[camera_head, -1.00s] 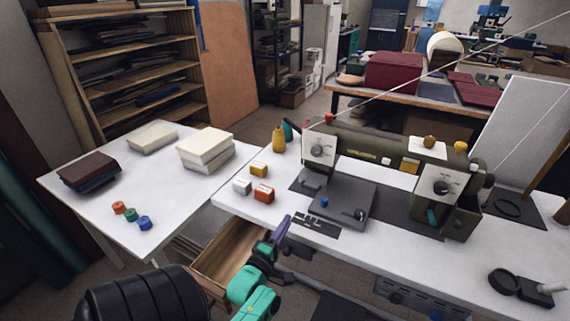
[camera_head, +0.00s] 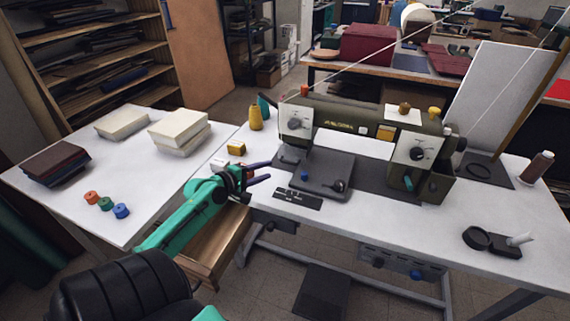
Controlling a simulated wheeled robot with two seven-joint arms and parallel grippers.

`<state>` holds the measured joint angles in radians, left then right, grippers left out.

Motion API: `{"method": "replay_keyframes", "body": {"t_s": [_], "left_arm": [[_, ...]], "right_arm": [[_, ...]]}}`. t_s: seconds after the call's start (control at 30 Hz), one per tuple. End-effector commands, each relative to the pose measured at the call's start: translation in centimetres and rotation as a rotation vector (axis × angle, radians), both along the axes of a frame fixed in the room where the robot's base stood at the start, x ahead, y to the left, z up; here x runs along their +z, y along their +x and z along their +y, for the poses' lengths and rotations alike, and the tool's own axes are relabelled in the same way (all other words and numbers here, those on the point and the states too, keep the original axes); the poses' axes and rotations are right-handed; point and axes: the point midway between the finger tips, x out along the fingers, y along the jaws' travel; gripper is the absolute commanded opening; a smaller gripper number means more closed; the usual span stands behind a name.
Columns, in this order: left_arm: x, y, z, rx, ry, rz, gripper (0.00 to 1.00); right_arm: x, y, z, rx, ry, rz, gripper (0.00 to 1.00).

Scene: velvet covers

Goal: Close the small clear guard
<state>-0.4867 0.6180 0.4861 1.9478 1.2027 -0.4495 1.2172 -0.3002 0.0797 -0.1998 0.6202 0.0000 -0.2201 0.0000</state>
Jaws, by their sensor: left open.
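An olive-green sewing machine (camera_head: 362,122) stands on the white worktable (camera_head: 390,222), with a grey plate (camera_head: 322,170) in front of its left end. I cannot make out the small clear guard; it is too small or too transparent to tell, so its position is unclear. My left gripper (camera_head: 264,172) is open, with dark purple fingers pointing right. It appears over the table's front left edge, left of the grey plate, with a visible gap in the picture between them. Nothing shows between its fingers. My right gripper is out of view.
A wooden drawer (camera_head: 213,247) hangs open below the table's left end. White and yellow blocks (camera_head: 236,148) lie behind my left gripper. A magnifier-like tool (camera_head: 492,242) lies at the right. The front middle of the table is clear.

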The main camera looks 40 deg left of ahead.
Motion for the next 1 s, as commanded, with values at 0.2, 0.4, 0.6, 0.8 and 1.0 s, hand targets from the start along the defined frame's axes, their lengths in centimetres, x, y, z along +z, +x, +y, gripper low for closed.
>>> {"method": "replay_keyframes", "body": {"t_s": [0.2,0.4,0.6,0.8,1.0], "left_arm": [[-1.5,5.3,-0.2,0.002,0.001,-0.004,0.42],[-2.7,8.7,-0.4,0.003,0.000,-0.002,0.42],[-3.0,9.7,-0.5,0.002,0.002,0.000,0.42],[-3.0,9.6,-0.6,0.002,0.001,0.000,0.31],[-3.0,9.6,-0.6,0.002,0.001,0.000,0.00]], "right_arm": [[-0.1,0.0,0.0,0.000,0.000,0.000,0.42],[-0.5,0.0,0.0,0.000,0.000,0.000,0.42],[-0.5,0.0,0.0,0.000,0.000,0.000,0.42],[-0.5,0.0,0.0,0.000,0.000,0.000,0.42],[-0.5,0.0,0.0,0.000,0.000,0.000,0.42]]}}
